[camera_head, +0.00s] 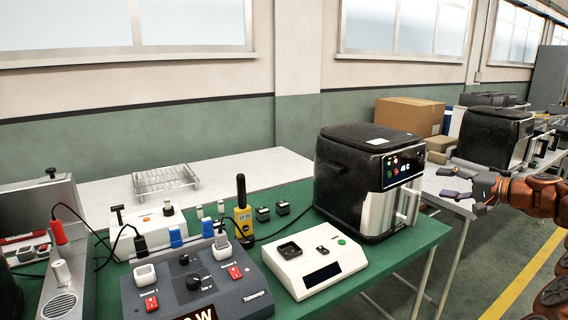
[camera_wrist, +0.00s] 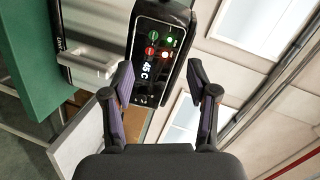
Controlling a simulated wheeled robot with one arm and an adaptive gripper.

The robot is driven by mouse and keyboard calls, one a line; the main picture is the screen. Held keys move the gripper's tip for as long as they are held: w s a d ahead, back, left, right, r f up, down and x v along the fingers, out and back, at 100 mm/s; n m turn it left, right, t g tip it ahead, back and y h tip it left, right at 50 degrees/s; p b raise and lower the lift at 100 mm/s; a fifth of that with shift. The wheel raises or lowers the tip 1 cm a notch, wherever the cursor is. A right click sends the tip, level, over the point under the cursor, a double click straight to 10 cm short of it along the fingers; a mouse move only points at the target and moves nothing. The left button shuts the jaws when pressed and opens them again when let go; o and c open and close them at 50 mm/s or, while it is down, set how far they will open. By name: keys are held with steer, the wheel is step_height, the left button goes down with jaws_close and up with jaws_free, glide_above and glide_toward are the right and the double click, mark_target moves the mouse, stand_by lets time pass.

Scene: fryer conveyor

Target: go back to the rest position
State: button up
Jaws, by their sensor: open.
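My gripper (camera_head: 457,183) is open and empty at the right of the head view, held in the air to the right of the black air fryer (camera_head: 352,160). The fryer stands on the green table and its drawer front with the handle faces right. In the wrist view my gripper (camera_wrist: 160,100) has its two fingers spread apart with nothing between them. Beyond the fingertips is the fryer's control panel (camera_wrist: 157,55), with lit red and green buttons and a readout that looks like 45 C. The fingers appear apart from the fryer.
The green table (camera_head: 405,258) holds a grey control box (camera_head: 207,290), a white device (camera_head: 315,268) and a yellow handheld meter (camera_head: 243,220). A wire rack (camera_head: 165,180) stands on a white table behind. Another fryer (camera_head: 492,137) and a cardboard box (camera_head: 409,116) stand at right. Floor shows at lower right.

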steer(key=s+a+r+n+g+y+p, duration=0.15)
steer(key=s+a+g, duration=0.35)
steer(key=a, duration=0.8)
steer(key=s+a+f+n+g+p, duration=0.1)
steer(key=s+a+n+g, duration=0.15)
steer(key=s+a, duration=0.7)
steer(key=s+a+f+n+g+h+p, duration=0.1)
steer(key=s+a+f+n+g+h, duration=0.15)
steer(key=s+a, duration=0.7)
steer(key=s+d+f+g+h+p, duration=0.1)
steer(key=s+d+f+h, duration=0.1)
steer(key=s, duration=0.6)
steer(key=s+d+f+g+h+p, duration=0.1)
steer(key=s+d+f+h, duration=0.1)
steer(key=s, duration=0.7)
steer(key=s+d+f+g+h+p, duration=0.1)
steer(key=s+f+h, duration=0.3)
steer(key=s, duration=0.5)
step_height(320, 180, down, 2)
steer(key=shift+d+f+n+g, duration=0.1)
steer(key=shift+d+n+g, duration=0.3)
steer(key=shift+g, duration=0.2)
